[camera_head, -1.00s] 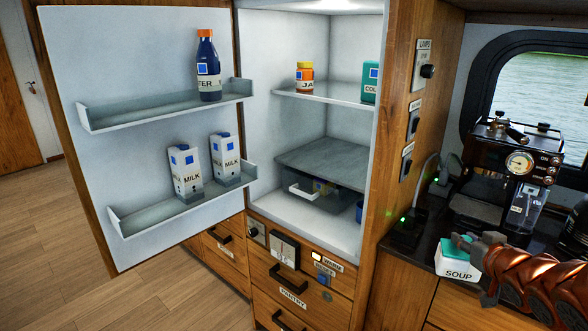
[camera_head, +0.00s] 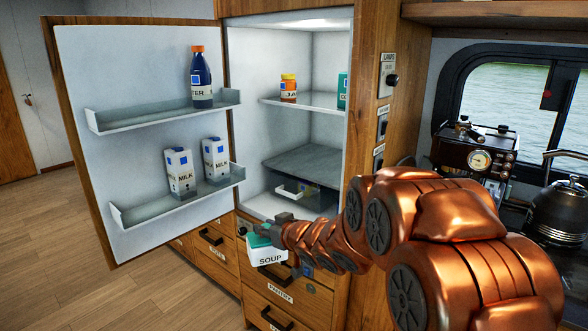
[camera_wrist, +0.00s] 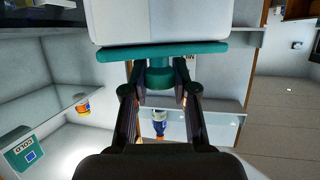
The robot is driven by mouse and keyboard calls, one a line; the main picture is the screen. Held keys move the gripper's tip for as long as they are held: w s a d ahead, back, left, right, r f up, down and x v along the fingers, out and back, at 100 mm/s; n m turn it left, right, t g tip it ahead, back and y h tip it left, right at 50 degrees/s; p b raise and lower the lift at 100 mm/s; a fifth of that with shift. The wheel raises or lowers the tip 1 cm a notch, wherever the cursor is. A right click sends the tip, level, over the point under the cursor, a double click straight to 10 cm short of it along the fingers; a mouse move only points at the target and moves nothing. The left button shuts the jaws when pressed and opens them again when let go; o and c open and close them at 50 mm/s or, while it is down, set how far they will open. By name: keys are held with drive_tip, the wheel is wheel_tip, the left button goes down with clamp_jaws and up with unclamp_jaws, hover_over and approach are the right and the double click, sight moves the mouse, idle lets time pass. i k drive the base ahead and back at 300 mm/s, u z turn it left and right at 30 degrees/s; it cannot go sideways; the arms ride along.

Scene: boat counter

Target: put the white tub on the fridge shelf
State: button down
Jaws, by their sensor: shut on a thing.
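The white tub (camera_head: 267,256) is labelled SOUP and has a teal lid. My gripper (camera_head: 277,225) is shut on it at the lid and holds it in the air in front of the drawers below the fridge opening. In the wrist view the tub (camera_wrist: 160,22) fills the top middle, with its teal lid (camera_wrist: 162,52) between the fingers. The fridge is open. Its upper shelf (camera_head: 310,103) carries a jar (camera_head: 288,88) and a teal carton (camera_head: 343,91). A grey middle shelf (camera_head: 305,160) has a bare top, with a drawer (camera_head: 293,190) under it.
The open fridge door (camera_head: 140,60) stands at the left, its racks holding a water bottle (camera_head: 201,78) and milk cartons (camera_head: 180,172). A wooden wall (camera_head: 372,90) edges the fridge at the right. A coffee machine (camera_head: 475,150) and kettle (camera_head: 558,208) stand further right.

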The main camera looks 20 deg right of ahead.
sight(295, 163)
drive_tip(key=i, duration=1)
